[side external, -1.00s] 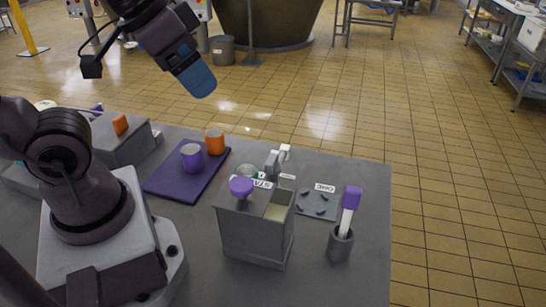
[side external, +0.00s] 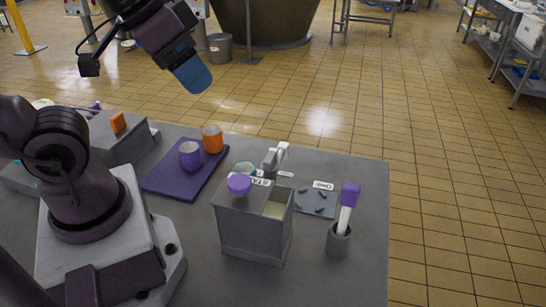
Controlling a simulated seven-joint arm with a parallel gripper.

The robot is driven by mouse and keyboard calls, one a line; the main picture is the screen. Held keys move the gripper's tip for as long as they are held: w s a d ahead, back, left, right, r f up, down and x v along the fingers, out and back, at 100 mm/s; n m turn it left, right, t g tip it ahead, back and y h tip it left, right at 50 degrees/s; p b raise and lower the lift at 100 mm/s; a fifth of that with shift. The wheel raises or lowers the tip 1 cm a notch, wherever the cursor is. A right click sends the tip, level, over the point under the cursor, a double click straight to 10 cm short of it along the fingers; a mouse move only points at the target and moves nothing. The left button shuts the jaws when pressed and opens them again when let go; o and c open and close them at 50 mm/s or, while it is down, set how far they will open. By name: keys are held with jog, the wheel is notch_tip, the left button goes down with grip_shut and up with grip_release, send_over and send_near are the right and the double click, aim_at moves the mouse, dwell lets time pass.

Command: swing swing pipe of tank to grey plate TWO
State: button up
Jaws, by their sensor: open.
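The tank (side external: 252,234) is a grey box on the table, with a purple knob (side external: 239,184) on top and an open pale compartment at its right. The swing pipe (side external: 275,158) is a light grey bent pipe rising behind the tank's top. A grey plate labelled ONE (side external: 328,208) lies right of the tank with small dark pieces on it. A small white label shows behind the tank, too small to read; I cannot make out plate TWO. My gripper (side external: 193,76) has blue fingers, is open and empty, and hangs high above the table, up and left of the tank.
A purple tray (side external: 160,180) holds a purple cup (side external: 191,156) and an orange cup (side external: 212,139). A grey holder (side external: 339,242) with a purple-handled tool (side external: 349,197) stands at the right. A teal round thing (side external: 245,168) is partly hidden behind the tank.

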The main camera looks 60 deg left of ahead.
jog(key=w+f+g, duration=0.1)
jog(key=w, duration=0.1)
jog(key=w+f+n+g, duration=0.1)
jog(key=w+f, duration=0.1)
jog(key=w+f+n+g, duration=0.1)
jog(key=w+f+g, duration=0.1)
jog(key=shift+w, duration=0.4)
jog(key=shift+c, duration=1.2)
jog(key=n+g, duration=0.2)
jog(key=n, duration=0.4)
send_over(270, 155)
notch_tip(270, 155, down, 3)
jog(key=shift+n, duration=0.5)
notch_tip(270, 155, down, 12)
jog(key=shift+f, duration=0.2)
grip_shut()
